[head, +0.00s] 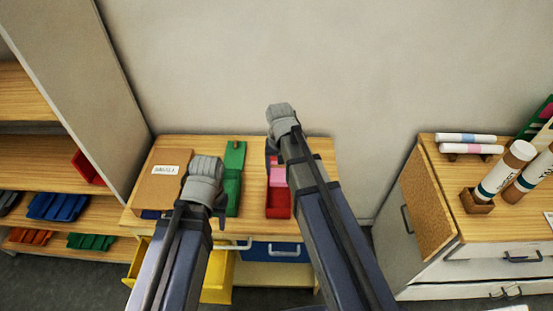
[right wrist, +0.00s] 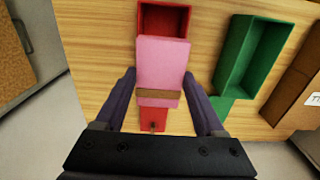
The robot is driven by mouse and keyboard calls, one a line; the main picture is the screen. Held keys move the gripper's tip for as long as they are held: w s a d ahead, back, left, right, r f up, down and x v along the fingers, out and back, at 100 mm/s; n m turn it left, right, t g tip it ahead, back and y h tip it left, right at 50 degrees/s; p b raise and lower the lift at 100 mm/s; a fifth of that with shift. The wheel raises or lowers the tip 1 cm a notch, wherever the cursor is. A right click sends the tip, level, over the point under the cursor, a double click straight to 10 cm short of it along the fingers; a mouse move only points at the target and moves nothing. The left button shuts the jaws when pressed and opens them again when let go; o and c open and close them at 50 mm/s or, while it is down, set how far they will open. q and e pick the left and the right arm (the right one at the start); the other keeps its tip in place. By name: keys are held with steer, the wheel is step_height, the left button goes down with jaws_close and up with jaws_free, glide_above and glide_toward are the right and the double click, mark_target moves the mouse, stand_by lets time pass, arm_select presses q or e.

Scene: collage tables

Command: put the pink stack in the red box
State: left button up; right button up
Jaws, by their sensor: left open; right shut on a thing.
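The pink stack (right wrist: 160,65), with a brown band around it, sits between the fingers of my right gripper (right wrist: 160,105), which is shut on it. In the head view the pink stack (head: 278,177) shows just left of my right arm, at the red box. The red box (right wrist: 181,22) is open-topped and shows behind the stack, partly covered by it; in the head view, the red box (head: 279,206) stands near the table's front. Whether the stack touches the box's floor cannot be told. My left gripper is open, mostly hidden by its own arm.
A green box (head: 233,190) stands left of the red box on the wooden table (head: 313,172). A labelled brown box (head: 155,183) is at the table's left. A yellow drawer (head: 218,285) stands out at the front. White cabinets with large tubes (head: 505,168) are at the right.

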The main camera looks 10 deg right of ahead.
steer(key=shift+f, duration=0.15)
step_height(320, 180, down, 6)
steer(key=b, duration=0.6)
steer(key=shift+f+b, duration=0.15)
steer(key=shift+b, duration=0.2)
steer(key=o, duration=1.4)
step_height(320, 180, up, 8)
steer(key=p, duration=0.8)
steer(key=shift+f, duration=0.1)
